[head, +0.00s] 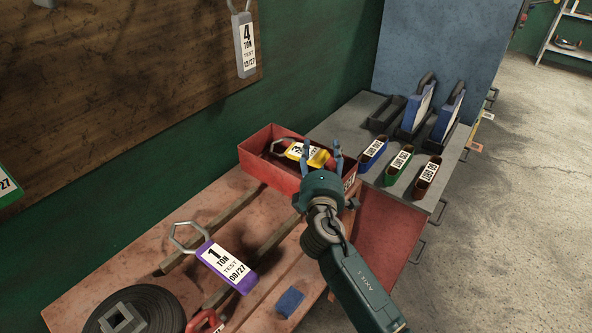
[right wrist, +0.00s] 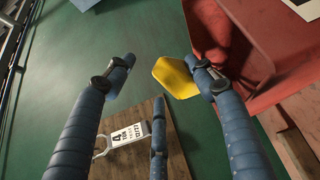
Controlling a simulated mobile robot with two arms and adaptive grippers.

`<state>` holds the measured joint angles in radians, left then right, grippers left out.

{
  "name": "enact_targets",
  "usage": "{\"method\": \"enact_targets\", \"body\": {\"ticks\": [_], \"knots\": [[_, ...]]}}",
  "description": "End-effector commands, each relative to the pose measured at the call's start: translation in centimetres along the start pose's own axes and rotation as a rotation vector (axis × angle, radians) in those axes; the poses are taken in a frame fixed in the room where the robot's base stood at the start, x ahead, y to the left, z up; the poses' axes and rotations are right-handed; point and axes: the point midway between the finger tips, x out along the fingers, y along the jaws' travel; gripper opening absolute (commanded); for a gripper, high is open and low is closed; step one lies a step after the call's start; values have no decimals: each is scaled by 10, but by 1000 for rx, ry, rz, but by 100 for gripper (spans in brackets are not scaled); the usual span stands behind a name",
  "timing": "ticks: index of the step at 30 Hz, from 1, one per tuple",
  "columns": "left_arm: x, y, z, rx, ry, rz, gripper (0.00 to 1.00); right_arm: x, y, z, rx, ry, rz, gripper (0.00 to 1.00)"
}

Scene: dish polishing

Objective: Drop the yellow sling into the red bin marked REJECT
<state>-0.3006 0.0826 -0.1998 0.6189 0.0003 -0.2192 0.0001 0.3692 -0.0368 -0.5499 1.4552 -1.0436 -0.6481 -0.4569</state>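The yellow sling (head: 319,158), with a white tag, lies at the red bin (head: 254,167), near its right end and partly behind my gripper. In the right wrist view the yellow sling (right wrist: 174,78) shows beside one fingertip, and the red bin (right wrist: 285,82) is at the upper right. Whether the sling touches the bin floor or that finger I cannot tell. My right gripper (head: 322,152) is over the bin's right end with its fingers spread. The same gripper (right wrist: 160,75) shows a wide gap between its fingers. The bin's marking is mostly hidden. My left gripper is not in view.
A purple sling (head: 236,270) tagged 1 TON lies on the red bench, with a black coil (head: 160,306) and a blue block (head: 290,302) nearer. Several small labelled trays (head: 400,163) stand on the grey cabinet right of the bin. A board with a hanging sling is behind.

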Motion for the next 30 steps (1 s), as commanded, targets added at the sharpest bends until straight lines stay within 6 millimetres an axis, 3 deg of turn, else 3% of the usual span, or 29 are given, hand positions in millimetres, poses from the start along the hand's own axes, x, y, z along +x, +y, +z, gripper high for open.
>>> {"method": "enact_targets", "body": {"ticks": [9,15,30], "knots": [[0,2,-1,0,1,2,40,-68,0,-1,4,2,0,54],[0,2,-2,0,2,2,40,-95,0,0,2,0,0,54],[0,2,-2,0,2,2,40,-102,1,0,2,0,0,54]]}}
